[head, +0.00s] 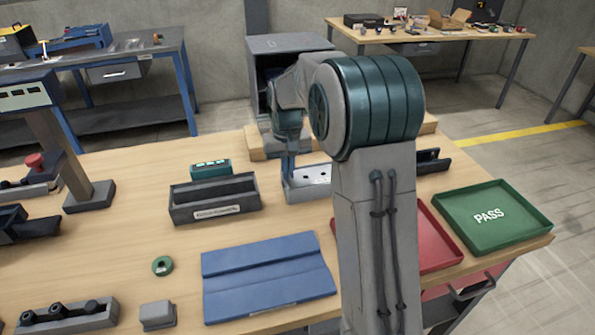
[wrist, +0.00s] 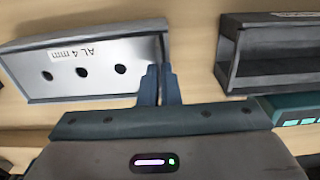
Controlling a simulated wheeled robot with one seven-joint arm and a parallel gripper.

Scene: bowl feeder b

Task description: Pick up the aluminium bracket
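The aluminium bracket (wrist: 98,66) is a silver plate marked "AL 4 mm", with a row of three dark holes, at the upper left of the wrist view. Grey walls or flanges edge it; I cannot tell whether they belong to it or to a holder. In the head view the bracket (head: 312,176) is partly hidden behind my arm. My gripper (wrist: 161,72) has its fingers close together, with a narrow gap, at the right end wall beside the bracket. Whether they touch or grip that wall is unclear. In the head view my gripper (head: 289,165) points down there, its tips hard to make out.
A grey bin (head: 215,200) and a green box (head: 211,169) stand left of the bracket. A blue folded mat (head: 265,275), a green tape ring (head: 162,266), a red tray (head: 437,240) and a green PASS tray (head: 492,217) lie nearer. Bare wood shows between them.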

